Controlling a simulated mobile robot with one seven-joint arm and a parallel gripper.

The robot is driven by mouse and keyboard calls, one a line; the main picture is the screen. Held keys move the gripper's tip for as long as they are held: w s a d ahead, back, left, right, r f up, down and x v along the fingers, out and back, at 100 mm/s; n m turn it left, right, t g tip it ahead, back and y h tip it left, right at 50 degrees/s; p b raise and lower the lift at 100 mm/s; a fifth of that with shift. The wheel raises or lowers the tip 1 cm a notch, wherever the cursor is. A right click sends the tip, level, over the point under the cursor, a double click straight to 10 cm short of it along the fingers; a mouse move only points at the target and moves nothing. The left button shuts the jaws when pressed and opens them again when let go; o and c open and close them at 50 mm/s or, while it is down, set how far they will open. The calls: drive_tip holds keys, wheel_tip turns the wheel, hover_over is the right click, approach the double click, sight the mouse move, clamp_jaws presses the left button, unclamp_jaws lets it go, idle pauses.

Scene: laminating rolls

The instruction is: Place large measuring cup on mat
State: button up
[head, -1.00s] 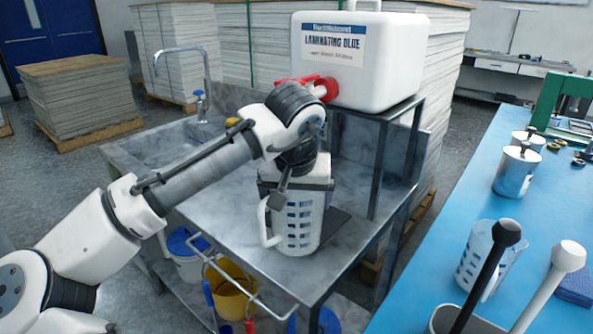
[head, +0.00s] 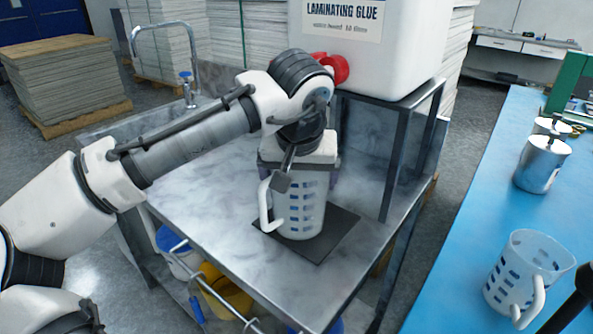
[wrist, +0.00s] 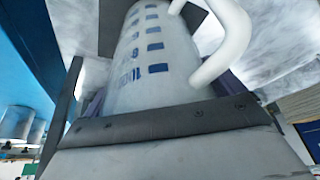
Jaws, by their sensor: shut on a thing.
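The large measuring cup (head: 300,208) is translucent white with blue marks and a white handle, upright below my gripper (head: 299,172). My gripper is shut on its upper part. The cup also fills the middle of the wrist view (wrist: 150,60), its handle at the upper right. The dark mat (head: 338,236) lies on the steel table under the cup in the head view. The cup's base appears over the mat; I cannot tell for certain whether it touches. The cup's rim is hidden by the gripper.
A white glue canister (head: 385,50) with a red tap stands on a metal stand (head: 400,150) behind the cup. A second measuring cup (head: 524,275) and metal cans (head: 541,163) stand on the blue bench (head: 470,230). The table's left part is clear.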

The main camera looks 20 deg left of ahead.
drive_tip(key=shift+s+a+f, duration=0.1)
drive_tip(key=shift+s+f, duration=0.05)
drive_tip(key=shift+s, duration=0.1)
drive_tip(key=shift+f, duration=0.2)
drive_tip(key=o, duration=1)
drive_tip(key=shift+c, duration=0.2)
drive_tip(key=shift+r, duration=0.5)
drive_tip(key=v, duration=0.7)
drive_tip(key=shift+s, duration=0.1)
